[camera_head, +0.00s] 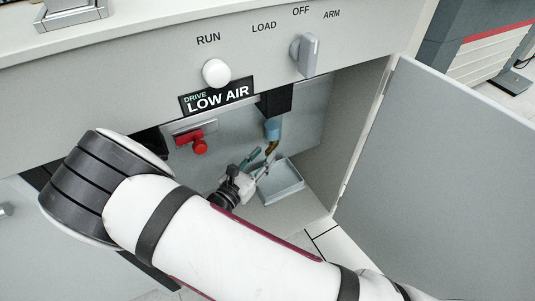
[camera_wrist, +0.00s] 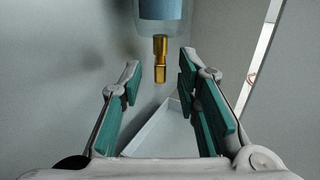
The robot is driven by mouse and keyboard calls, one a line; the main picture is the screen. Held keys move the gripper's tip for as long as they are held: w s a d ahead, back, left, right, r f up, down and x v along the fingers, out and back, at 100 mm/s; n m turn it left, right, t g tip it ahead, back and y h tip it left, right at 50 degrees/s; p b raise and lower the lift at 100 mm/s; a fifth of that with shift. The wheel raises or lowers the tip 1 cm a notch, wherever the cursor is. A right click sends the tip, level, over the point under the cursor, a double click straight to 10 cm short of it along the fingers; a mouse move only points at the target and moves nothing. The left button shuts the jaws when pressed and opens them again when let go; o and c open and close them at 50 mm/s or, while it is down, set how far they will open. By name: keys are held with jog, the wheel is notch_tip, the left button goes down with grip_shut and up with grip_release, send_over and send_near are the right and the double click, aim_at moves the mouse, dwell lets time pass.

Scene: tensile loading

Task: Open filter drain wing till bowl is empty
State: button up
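The filter bowl (camera_head: 272,130) hangs under a black block inside the open cabinet, and its bluish clear body shows at the top of the wrist view (camera_wrist: 161,12). The brass drain wing (camera_wrist: 159,60) points down from the bowl's bottom; it also shows in the head view (camera_head: 271,147). My gripper (camera_wrist: 159,80) is open, with teal pads on either side of the brass drain and gaps on both sides. It is inside the cabinet just below the bowl (camera_head: 261,163). Whether the bowl holds liquid cannot be told.
A grey tray (camera_head: 289,189) lies on the cabinet floor below the drain. The open cabinet door (camera_head: 440,170) stands at the right.

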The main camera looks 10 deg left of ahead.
aim_at(266, 153)
jog(key=shift+b+x, duration=0.35)
jog(key=shift+x, duration=1.25)
grip_shut()
